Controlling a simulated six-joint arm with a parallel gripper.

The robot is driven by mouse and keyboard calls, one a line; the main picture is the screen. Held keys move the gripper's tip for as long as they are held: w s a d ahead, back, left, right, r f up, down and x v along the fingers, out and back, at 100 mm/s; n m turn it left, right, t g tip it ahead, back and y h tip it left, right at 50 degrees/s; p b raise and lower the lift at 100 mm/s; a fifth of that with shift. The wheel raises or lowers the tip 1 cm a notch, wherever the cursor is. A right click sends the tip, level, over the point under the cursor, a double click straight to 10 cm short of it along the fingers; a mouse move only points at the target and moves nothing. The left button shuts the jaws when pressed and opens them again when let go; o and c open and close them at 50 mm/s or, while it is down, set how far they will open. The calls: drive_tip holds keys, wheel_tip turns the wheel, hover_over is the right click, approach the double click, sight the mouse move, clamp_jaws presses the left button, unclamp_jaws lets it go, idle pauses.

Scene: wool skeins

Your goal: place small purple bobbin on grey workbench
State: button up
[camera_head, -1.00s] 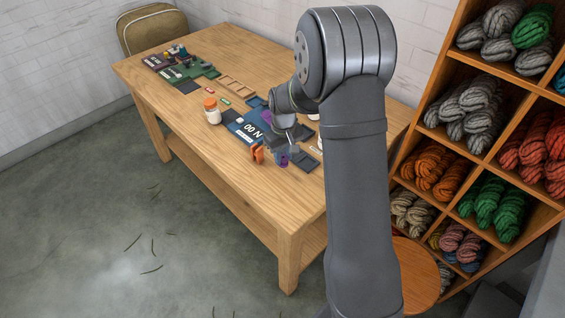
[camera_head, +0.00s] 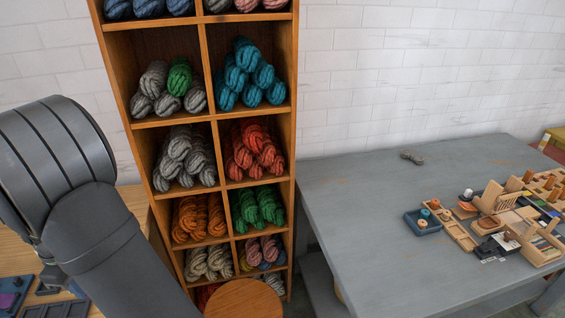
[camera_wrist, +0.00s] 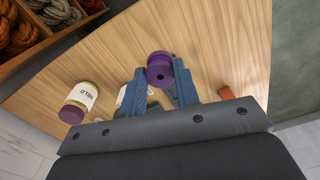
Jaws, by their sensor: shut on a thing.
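The small purple bobbin (camera_wrist: 160,70) is between the fingertips of my gripper (camera_wrist: 161,82) in the wrist view. My gripper is shut on it, with a blue finger on either side. The wooden table shows below and around it; how high the bobbin is above that table I cannot tell. The grey workbench (camera_head: 370,220) stands at the right in the head view, with a wide bare part at its left and front. My gripper and the bobbin are outside the head view.
A skein shelf (camera_head: 203,120) stands between the wooden table (camera_wrist: 110,65) and the workbench. Wooden trays and small parts crowd the workbench's right side, with a blue tray (camera_head: 411,225) at their left edge. A labelled jar (camera_wrist: 80,101) and an orange piece (camera_wrist: 226,93) are near my gripper.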

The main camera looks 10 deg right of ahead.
drive_tip(key=w+d+m, duration=0.3)
drive_tip(key=w+d, duration=1.7)
drive_tip(key=d, duration=0.1)
drive_tip(key=w+d+r+m, duration=0.1)
drive_tip(key=w+d+m, duration=0.15)
drive_tip(key=d, duration=1.35)
drive_tip(key=w+d+m, duration=0.1)
drive_tip(key=w+d, duration=0.2)
drive_tip(key=d, duration=1.3)
drive_tip(key=s+d+m, duration=0.2)
drive_tip(key=s+d, duration=0.1)
drive_tip(key=d, duration=0.7)
drive_tip(key=s+d+m, duration=0.2)
drive_tip(key=s+d, duration=0.1)
drive_tip(key=d, duration=0.7)
drive_tip(key=s+d+m, duration=0.2)
drive_tip(key=s+d, duration=0.1)
drive_tip(key=d, duration=0.7)
drive_tip(key=s+d+f+m, duration=0.1)
drive_tip(key=s+d+m, duration=0.5)
drive_tip(key=s+d, duration=1.9)
hover_over(442, 236)
wheel_tip(442, 236, down, 7)
drive_tip(key=shift+r, duration=0.1)
drive_tip(key=shift+f, duration=2)
drive_tip(key=shift+f, duration=0.15)
